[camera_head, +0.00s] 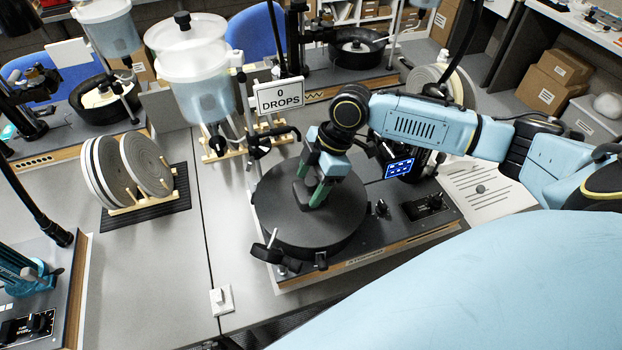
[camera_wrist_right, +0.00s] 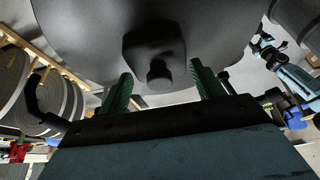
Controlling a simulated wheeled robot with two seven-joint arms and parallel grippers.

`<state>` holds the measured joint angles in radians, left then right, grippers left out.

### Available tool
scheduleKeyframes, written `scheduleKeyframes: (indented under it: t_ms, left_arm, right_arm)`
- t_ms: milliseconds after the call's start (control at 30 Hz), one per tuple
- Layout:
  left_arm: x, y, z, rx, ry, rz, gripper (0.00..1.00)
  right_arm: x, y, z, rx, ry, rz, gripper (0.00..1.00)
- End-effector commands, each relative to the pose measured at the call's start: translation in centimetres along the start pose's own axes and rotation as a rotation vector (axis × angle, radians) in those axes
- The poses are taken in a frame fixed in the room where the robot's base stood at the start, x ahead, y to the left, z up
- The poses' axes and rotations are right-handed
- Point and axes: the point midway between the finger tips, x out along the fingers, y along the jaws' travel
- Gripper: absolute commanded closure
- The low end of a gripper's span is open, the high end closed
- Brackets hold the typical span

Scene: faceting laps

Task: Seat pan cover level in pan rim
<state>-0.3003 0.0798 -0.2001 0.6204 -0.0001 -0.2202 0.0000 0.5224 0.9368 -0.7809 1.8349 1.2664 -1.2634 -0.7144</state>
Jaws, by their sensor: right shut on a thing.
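The dark grey round pan cover (camera_head: 345,208) lies over the dark pan (camera_head: 318,252) on the machine at the centre of the head view. My right gripper (camera_head: 314,196) points down at the middle of the cover, its green fingers shut on the cover's handle. In the right wrist view the cover (camera_wrist_right: 90,35) fills the top, with its dark block-shaped handle (camera_wrist_right: 155,55) between the fingers of the right gripper (camera_wrist_right: 162,88). Whether the cover sits fully level in the rim cannot be told. My left gripper is not in view.
A drops sign (camera_head: 280,97) and a water tank (camera_head: 195,85) stand behind the pan. The machine's control panel (camera_head: 430,207) is to its right. Upright laps in a rack (camera_head: 135,170) stand left. A white switch (camera_head: 222,300) lies in front on otherwise clear bench.

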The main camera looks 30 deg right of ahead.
Motion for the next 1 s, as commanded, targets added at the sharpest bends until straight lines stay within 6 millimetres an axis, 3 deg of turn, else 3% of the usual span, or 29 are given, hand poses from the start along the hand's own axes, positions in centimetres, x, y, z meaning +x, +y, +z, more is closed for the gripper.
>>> scheduleKeyframes:
  t_ms: [700, 733, 900, 1000]
  left_arm:
    - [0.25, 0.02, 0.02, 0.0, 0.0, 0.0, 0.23]
    - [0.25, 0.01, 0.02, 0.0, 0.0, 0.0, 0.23]
    - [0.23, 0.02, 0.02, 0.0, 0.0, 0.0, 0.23]
    - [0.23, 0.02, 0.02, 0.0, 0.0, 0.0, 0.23]
  right_arm:
    - [0.82, 0.01, 0.31, -0.001, 0.001, 0.001, 0.72]
    - [0.82, 0.02, 0.31, -0.001, 0.001, 0.001, 0.32]
    - [0.8, 0.01, 0.31, -0.001, 0.001, 0.001, 0.1]
    - [0.8, 0.01, 0.31, -0.001, 0.001, 0.0, 0.08]
